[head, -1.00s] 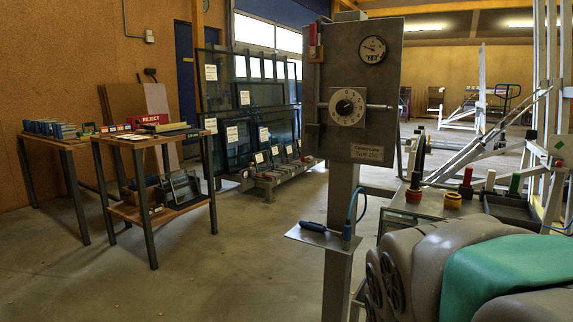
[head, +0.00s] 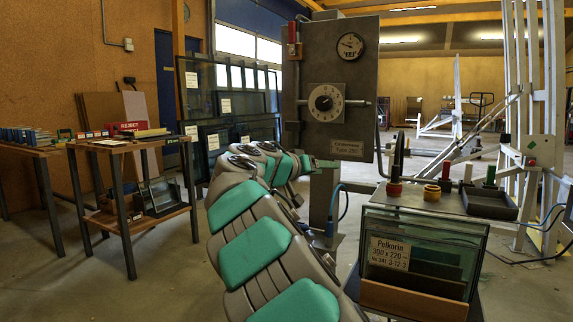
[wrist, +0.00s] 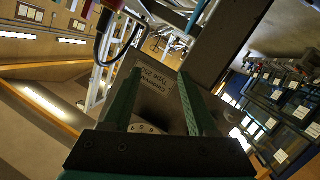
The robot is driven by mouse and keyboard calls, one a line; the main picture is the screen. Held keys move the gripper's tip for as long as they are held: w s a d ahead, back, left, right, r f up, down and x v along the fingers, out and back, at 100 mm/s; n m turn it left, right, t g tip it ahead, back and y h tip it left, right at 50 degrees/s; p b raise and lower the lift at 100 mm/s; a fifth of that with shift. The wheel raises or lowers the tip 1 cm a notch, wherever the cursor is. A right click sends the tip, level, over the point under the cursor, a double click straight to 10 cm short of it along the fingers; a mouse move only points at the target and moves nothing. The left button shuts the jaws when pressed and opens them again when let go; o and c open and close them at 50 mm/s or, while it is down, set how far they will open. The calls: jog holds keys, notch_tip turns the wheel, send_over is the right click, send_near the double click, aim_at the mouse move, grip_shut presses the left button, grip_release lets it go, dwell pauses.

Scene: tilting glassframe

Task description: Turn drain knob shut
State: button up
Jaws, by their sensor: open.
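A grey control panel (head: 333,85) stands on a post in the head view. It carries a round white dial with a black knob (head: 325,102), a gauge (head: 350,46) and a red-handled part (head: 292,40) at the upper left. I cannot tell from any label which is the drain knob. My gripper shows in the wrist view (wrist: 160,76), with its two green fingers apart and nothing seen between them. The panel (wrist: 153,100) lies beyond the fingers, tilted in that view, and part of the dial (wrist: 147,128) shows low between them. In the head view my arm reaches below the panel's lower left.
A rack of glass panes (head: 425,245) with a Pelkorin label stands at front right. Behind it a bench holds a dark tray (head: 490,204) and small coloured items. Wooden tables (head: 130,143) stand at left, and framed panes (head: 228,105) stand behind. Floor between is clear.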

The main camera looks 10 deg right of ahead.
jog(key=w+a+t+y, duration=0.1)
jog(key=w+a+t, duration=0.1)
jog(key=w+a, duration=0.3)
jog(key=w+a+t, duration=0.2)
jog(key=a, duration=0.5)
jog(key=x, duration=0.7)
jog(key=shift+w+r+n+p, duration=0.25)
jog(key=shift+w+n+p, duration=0.15)
jog(key=shift+p, duration=0.05)
jog(key=shift+c, duration=0.4)
grip_shut()
